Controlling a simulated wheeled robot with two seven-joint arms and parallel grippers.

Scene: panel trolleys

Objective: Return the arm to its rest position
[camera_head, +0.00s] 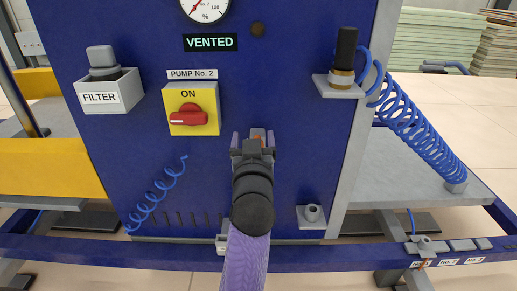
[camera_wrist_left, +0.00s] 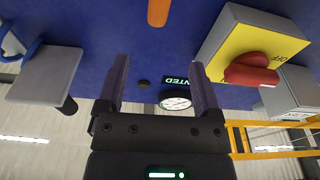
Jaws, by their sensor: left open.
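My left arm (camera_head: 247,262) comes up from the bottom middle of the head view, in front of the blue panel (camera_head: 285,105). My left gripper (camera_head: 252,138) points at the panel, right of and below the red switch knob (camera_head: 189,115) on its yellow plate. In the left wrist view the gripper (camera_wrist_left: 160,80) has its two purple fingers spread wide, with nothing held between them. An orange piece (camera_wrist_left: 158,12) shows on the panel beyond the fingers. My right gripper is not in view.
A filter box (camera_head: 110,96) juts from the panel's left. A bracket (camera_head: 338,86) holds a black-handled tool (camera_head: 346,48), with a coiled blue hose (camera_head: 425,135) beside it. A small grey holder (camera_head: 311,214) sits low right. A blue rail (camera_head: 170,254) crosses below.

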